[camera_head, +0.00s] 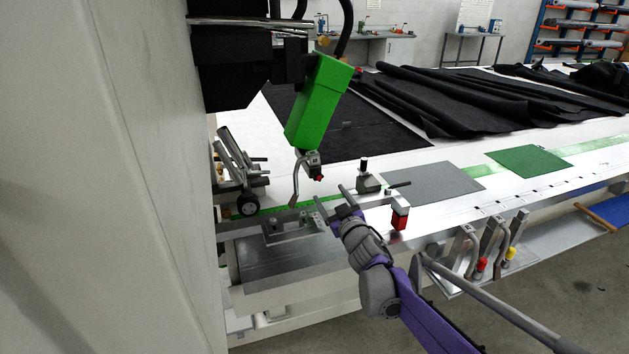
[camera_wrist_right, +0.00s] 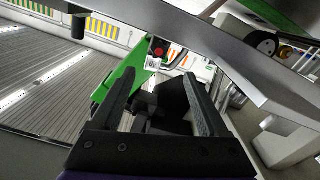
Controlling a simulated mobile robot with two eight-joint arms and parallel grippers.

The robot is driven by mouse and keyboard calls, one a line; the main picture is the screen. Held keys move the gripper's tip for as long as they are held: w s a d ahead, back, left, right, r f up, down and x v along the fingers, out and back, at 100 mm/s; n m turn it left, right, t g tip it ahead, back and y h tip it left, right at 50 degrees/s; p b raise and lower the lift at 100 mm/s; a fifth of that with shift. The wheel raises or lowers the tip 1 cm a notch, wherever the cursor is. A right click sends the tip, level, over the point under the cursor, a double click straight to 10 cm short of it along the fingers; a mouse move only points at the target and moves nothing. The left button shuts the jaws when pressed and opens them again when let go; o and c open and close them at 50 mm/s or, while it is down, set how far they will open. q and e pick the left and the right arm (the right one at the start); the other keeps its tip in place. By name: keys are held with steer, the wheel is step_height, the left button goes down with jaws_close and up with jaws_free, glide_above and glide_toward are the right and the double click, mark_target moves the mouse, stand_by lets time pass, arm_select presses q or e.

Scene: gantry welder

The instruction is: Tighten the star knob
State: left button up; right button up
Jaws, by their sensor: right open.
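My right gripper (camera_head: 332,203) reaches in over the front edge of the white table (camera_head: 450,160), jaws open and empty. It is below and right of the green welder body (camera_head: 318,100). A small red-tipped part (camera_head: 318,178) hangs under that body, above the gripper. In the right wrist view the open fingers (camera_wrist_right: 158,75) point toward a dark part with a round red centre (camera_wrist_right: 158,50), apart from it and beside a green panel (camera_wrist_right: 110,98). I cannot tell for sure whether this is the star knob. My left gripper is not in view.
A metal arm with a red-ended block (camera_head: 400,217) stands right of the gripper. A wheeled carriage (camera_head: 247,204) is at left. Handled tools (camera_head: 490,245) hang at the front edge. A white column (camera_head: 100,180) fills the left.

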mark_target(318, 176)
steer(key=p+x, duration=0.1)
steer(key=x, duration=0.9)
steer(key=shift+d+p, duration=0.1)
steer(key=shift+p, duration=0.2)
jaws_close()
